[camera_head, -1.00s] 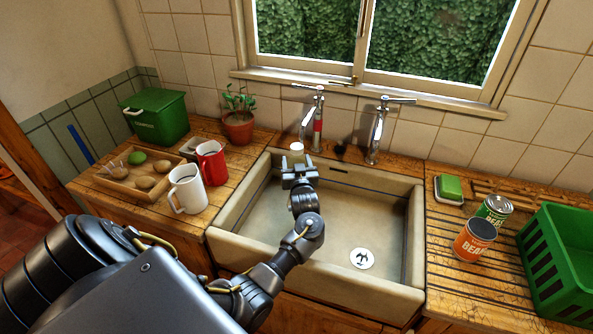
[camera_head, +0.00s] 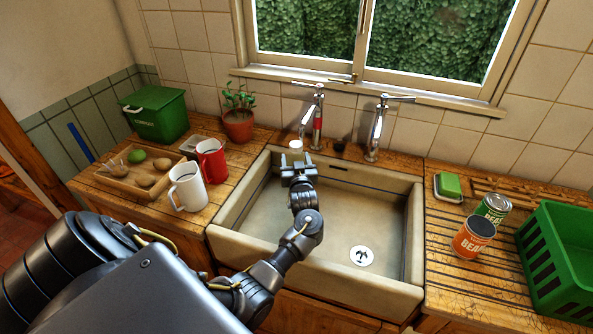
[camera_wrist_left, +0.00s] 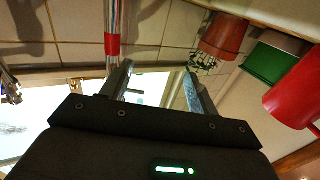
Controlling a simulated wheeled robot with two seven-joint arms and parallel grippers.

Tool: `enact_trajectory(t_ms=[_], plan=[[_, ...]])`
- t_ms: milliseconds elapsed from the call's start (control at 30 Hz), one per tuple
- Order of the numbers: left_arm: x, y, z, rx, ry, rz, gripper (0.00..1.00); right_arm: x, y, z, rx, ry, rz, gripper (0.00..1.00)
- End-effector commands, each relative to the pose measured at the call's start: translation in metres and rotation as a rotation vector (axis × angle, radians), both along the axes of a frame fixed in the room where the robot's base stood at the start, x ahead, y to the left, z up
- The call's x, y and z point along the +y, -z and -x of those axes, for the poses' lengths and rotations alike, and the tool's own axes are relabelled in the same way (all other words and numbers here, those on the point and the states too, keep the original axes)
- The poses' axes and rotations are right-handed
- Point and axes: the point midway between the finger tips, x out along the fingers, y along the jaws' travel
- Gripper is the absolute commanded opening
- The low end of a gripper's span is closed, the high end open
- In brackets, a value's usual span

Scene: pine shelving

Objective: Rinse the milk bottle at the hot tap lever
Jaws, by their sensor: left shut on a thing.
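The hot tap (camera_head: 317,117), marked by a red band, stands at the sink's back left with its lever (camera_head: 307,86) on top. The red-banded tap also shows in the left wrist view (camera_wrist_left: 112,40). My left gripper (camera_head: 298,166) is over the back left of the sink, just in front of this tap. It is shut on the milk bottle, whose white top (camera_head: 296,145) shows beyond the fingers, close under the spout. The rest of the bottle is hidden. In the left wrist view the fingers (camera_wrist_left: 155,88) stand apart with a bright, unclear area between them. No water stream is visible.
A second tap (camera_head: 376,132) stands to the right. A white mug (camera_head: 187,190), a red mug (camera_head: 211,163), a tray (camera_head: 112,185) and a potted plant (camera_head: 237,126) are left of the sink (camera_head: 365,300). Cans (camera_head: 473,240) and a green crate (camera_head: 550,285) are right. The basin's right side is clear.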

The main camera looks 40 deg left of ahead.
Motion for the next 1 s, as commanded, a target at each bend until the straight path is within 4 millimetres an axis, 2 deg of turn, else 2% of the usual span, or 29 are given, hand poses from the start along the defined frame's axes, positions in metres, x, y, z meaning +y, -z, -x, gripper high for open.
enact_trajectory(t_ms=[1000], plan=[[-0.012,-0.001,-0.001,-0.001,0.001,0.000,0.30,0.001,-0.003,0.000,0.000,0.000,-0.002,0.34]])
